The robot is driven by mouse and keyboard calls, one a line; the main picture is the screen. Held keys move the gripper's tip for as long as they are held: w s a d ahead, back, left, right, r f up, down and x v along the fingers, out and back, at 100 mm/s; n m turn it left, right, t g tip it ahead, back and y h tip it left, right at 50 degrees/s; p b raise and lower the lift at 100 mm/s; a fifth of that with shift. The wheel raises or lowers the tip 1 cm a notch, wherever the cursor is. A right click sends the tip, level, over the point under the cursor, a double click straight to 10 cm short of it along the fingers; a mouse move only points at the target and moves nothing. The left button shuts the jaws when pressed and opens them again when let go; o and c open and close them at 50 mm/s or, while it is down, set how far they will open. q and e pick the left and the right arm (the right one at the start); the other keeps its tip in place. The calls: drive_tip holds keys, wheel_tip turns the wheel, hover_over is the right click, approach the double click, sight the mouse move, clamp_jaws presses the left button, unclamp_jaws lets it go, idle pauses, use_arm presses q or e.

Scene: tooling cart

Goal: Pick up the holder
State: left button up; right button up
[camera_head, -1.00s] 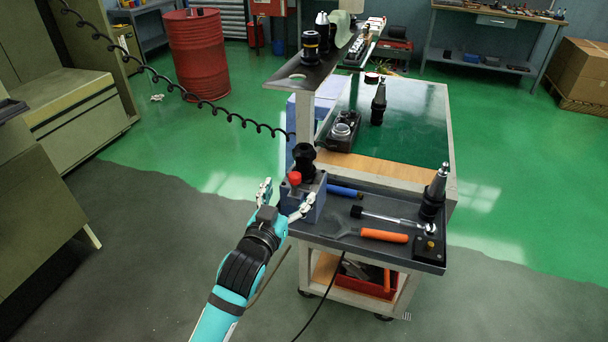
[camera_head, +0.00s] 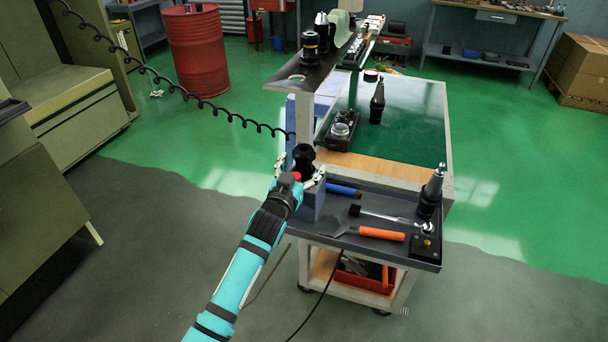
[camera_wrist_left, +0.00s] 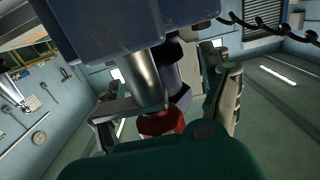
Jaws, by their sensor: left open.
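A black tool holder (camera_head: 303,154) stands upright in a blue-grey block fixture (camera_head: 316,203) at the cart's near left corner. My left gripper (camera_head: 300,168) is open, its fingers on either side of the holder's lower part, with the palm in front. Contact cannot be told. A red knob (camera_head: 296,176) on the fixture shows just above my wrist. In the left wrist view the red knob (camera_wrist_left: 161,123), a silver shaft (camera_wrist_left: 142,78) and the block (camera_wrist_left: 130,28) are close, between or above the fingers. A silver-tipped holder (camera_head: 431,192) stands at the tray's right. My right gripper is out of view.
The dark tray (camera_head: 345,217) also holds a hammer-like tool (camera_head: 385,216), an orange-handled tool (camera_head: 380,234) and a blue handle (camera_head: 345,190). Another holder (camera_head: 377,103) and a dark device (camera_head: 341,130) stand behind. A raised shelf (camera_head: 292,80) overhangs the cart's left side.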

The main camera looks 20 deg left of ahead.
use_arm(q)
drive_tip(key=shift+s, duration=0.1)
clamp_jaws()
drive_tip(key=shift+r, duration=0.85)
wheel_tip(320, 180, up, 17)
drive_tip(key=b, duration=0.1)
idle(0.4)
drive_tip(key=shift+f, duration=0.1)
idle(0.3)
